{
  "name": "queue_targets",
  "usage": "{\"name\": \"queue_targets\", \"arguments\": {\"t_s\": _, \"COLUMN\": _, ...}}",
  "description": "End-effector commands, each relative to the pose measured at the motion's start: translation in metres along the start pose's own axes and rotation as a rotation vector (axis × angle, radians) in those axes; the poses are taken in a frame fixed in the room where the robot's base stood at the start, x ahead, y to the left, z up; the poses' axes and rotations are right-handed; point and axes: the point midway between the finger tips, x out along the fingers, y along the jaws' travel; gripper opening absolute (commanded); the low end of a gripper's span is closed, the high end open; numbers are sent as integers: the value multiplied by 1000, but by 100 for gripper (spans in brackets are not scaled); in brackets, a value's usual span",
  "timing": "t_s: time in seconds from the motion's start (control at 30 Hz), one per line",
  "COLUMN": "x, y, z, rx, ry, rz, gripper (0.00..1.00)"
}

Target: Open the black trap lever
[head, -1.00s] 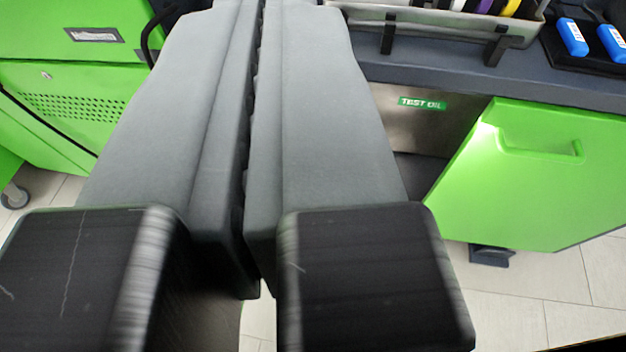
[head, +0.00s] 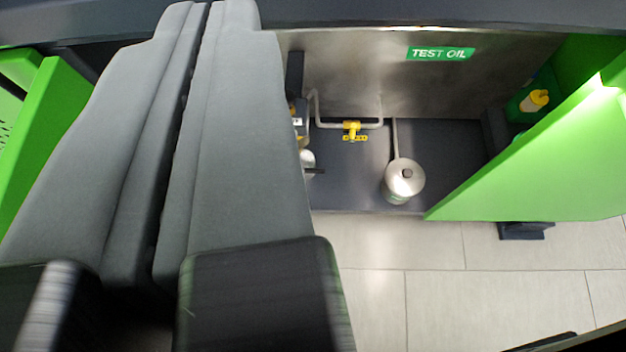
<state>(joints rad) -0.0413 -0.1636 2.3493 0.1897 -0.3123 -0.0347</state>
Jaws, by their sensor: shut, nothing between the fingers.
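My gripper (head: 208,8) is shut and empty. Its two long grey fingers lie side by side and cover the left half of the head view, with the tips at the top edge. A small dark bar (head: 314,171) sticks out just right of the right finger, beside a pale rounded part (head: 307,158); it may be the black trap lever, but I cannot tell. The finger hides what lies left of it. My gripper does not visibly touch it.
The open cabinet has a steel back panel labelled TEST OIL (head: 440,54). Inside are a yellow valve (head: 353,130) on a pipe and a round metal canister (head: 404,181). An open green door (head: 560,165) stands at right. Tiled floor (head: 420,245) is clear in front.

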Motion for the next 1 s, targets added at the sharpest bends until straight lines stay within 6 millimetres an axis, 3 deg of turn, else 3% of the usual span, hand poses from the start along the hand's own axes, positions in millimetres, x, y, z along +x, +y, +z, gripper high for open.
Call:
{"name": "queue_targets", "arguments": {"t_s": 0.5, "x": 95, "y": 10, "z": 95, "rx": 23, "ry": -83, "rz": 52, "gripper": 0}}
{"name": "queue_targets", "arguments": {"t_s": 1.0, "x": 165, "y": 24, "z": 204, "rx": 28, "ry": -159, "rz": 115, "gripper": 0}}
